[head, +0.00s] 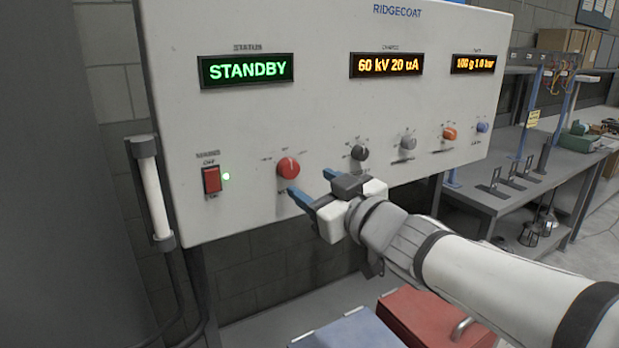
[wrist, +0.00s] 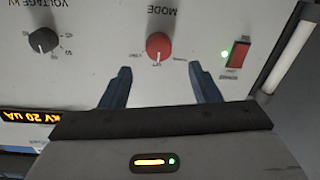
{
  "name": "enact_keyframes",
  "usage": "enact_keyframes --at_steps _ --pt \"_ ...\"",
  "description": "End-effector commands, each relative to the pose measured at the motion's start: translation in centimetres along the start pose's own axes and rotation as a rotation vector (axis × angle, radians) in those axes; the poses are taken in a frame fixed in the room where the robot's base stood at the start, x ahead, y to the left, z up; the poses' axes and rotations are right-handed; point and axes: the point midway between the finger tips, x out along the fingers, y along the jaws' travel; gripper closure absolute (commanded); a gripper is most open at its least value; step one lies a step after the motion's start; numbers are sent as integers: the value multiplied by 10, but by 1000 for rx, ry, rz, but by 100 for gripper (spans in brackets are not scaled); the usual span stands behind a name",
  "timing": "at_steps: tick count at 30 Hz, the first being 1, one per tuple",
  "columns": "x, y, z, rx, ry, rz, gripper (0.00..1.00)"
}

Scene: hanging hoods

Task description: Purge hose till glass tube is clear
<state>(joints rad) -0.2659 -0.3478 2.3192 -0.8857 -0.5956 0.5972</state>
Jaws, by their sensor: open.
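The red MODE knob (head: 288,167) is on the white control panel (head: 330,100). My gripper (head: 310,183) is open and empty in front of it. In the wrist view, which is upside down, the knob (wrist: 160,46) shows between and beyond the blue fingertips (wrist: 159,71), apparently untouched. The glass tube (head: 155,197) is upright at the panel's left side and looks whitish along its length; it also shows in the wrist view (wrist: 290,55). The green status display (head: 246,70) reads STANDBY. I cannot identify the hose.
A red rocker switch (head: 212,180) with a lit green lamp is left of the knob. Dark (head: 359,153), grey (head: 408,142), orange (head: 450,134) and blue (head: 482,127) knobs line the right. Blue and red boxes (head: 425,315) are below my arm; a bench (head: 490,200) stands right.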

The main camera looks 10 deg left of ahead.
Motion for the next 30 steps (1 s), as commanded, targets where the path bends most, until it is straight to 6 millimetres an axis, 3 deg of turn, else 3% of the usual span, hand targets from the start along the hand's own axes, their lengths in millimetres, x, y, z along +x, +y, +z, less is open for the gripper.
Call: enact_keyframes --at_steps 6,12,23,30 --pt "36 0 3 1 -4 0 44" --pt "59 1 2 0 -5 2 44" --pt "66 1 2 0 -5 5 44" --pt "65 2 2 0 -5 5 62"
